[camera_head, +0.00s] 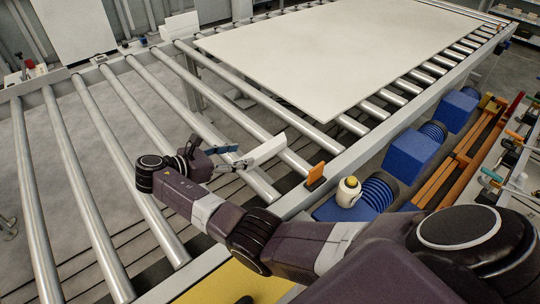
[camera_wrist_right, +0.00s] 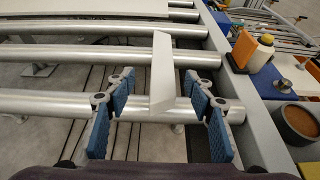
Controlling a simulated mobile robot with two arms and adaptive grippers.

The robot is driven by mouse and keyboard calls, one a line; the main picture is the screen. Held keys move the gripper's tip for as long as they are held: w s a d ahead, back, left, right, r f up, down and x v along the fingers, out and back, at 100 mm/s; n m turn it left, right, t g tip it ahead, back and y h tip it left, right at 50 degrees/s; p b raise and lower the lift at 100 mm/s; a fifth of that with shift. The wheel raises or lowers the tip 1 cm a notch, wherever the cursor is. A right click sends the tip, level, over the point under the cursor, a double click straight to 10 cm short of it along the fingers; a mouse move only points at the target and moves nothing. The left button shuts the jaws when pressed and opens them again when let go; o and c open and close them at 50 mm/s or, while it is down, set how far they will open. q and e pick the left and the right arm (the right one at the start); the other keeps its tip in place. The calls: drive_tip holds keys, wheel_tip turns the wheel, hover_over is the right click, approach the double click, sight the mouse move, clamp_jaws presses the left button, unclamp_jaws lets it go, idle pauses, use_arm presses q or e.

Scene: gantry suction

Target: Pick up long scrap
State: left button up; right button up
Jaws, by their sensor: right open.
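The long scrap is a narrow off-white strip (camera_head: 264,150) lying on the conveyor rollers, at the middle of the head view. In the right wrist view the strip (camera_wrist_right: 161,65) runs away from me, and its near end lies between my fingers. My right gripper (camera_head: 229,157) is open at the near end of the strip. In the right wrist view its blue-padded fingers (camera_wrist_right: 160,98) stand on either side of the strip, with a gap visible on both sides. My left gripper is not in view.
A large white panel (camera_head: 330,52) lies on the rollers farther back. The conveyor's metal side rail (camera_head: 350,156) runs along the right, with an orange block (camera_head: 316,174), a yellow-capped bottle (camera_head: 348,191) and blue motors (camera_head: 411,156) beside it. Bare rollers (camera_head: 101,191) lie to the left.

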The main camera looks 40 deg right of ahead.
sight(259, 151)
drive_tip(key=shift+d+f+b, duration=0.5)
drive_tip(key=shift+d+f, duration=0.4)
drive_tip(key=shift+d, duration=0.3)
drive_tip(key=b+x, duration=0.1)
drive_tip(key=x, duration=0.2)
drive_tip(key=b+x, duration=0.1)
drive_tip(key=x, duration=0.1)
drive_tip(key=shift+s+d+r+b, duration=0.15)
drive_tip(key=shift+d+r+b, duration=0.1)
drive_tip(key=shift+b, duration=0.05)
drive_tip(key=shift+d, duration=0.3)
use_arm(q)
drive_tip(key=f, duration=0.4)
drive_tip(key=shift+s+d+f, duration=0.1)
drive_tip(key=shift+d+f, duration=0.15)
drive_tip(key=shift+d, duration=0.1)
use_arm(e)
drive_tip(key=shift+r, duration=0.1)
clamp_jaws()
